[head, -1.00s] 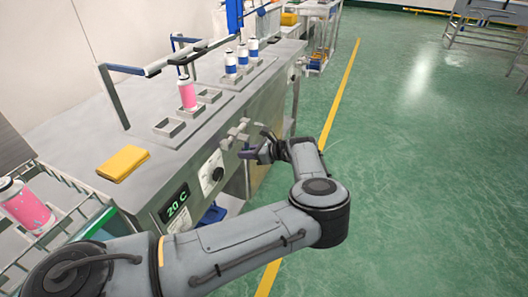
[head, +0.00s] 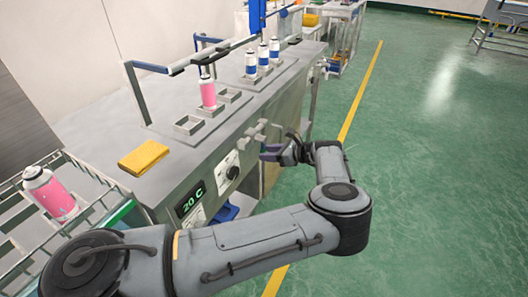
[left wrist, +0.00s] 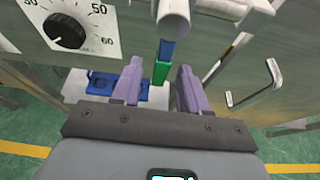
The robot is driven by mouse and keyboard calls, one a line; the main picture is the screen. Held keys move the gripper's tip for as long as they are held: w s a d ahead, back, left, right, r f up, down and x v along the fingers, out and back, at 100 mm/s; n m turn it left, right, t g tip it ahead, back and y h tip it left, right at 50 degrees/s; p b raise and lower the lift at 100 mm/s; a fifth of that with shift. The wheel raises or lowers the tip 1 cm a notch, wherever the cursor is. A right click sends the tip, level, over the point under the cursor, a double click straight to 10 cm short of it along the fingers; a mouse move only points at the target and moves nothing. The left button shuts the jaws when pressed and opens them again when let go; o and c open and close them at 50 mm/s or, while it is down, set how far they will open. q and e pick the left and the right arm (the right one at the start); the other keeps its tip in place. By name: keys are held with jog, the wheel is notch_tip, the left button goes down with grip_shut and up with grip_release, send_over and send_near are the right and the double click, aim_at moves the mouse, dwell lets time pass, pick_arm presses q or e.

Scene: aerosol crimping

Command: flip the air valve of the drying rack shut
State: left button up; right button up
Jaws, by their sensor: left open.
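My left gripper (head: 270,152) is open and empty in front of the steel bench's side, close to a pale pipe fitting (head: 254,133). In the left wrist view its purple fingers (left wrist: 160,67) stand apart. The round pipe end (left wrist: 173,17) shows just beyond them. A narrow blue and green piece (left wrist: 161,72) hangs below the pipe and shows between the fingertips; it may be the valve lever, but I cannot tell for certain. I cannot tell whether the fingers touch it. My right gripper is not in view.
A dial (head: 231,172) and a 20 C display (head: 190,203) sit on the bench front. Pink and blue-white cans and a yellow cloth (head: 143,157) are on top. A wire rack (head: 105,200) holds a pink can at left.

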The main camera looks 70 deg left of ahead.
pick_arm(q)
jog(key=p+v, duration=0.1)
jog(key=v, duration=0.7)
jog(key=shift+p, duration=0.4)
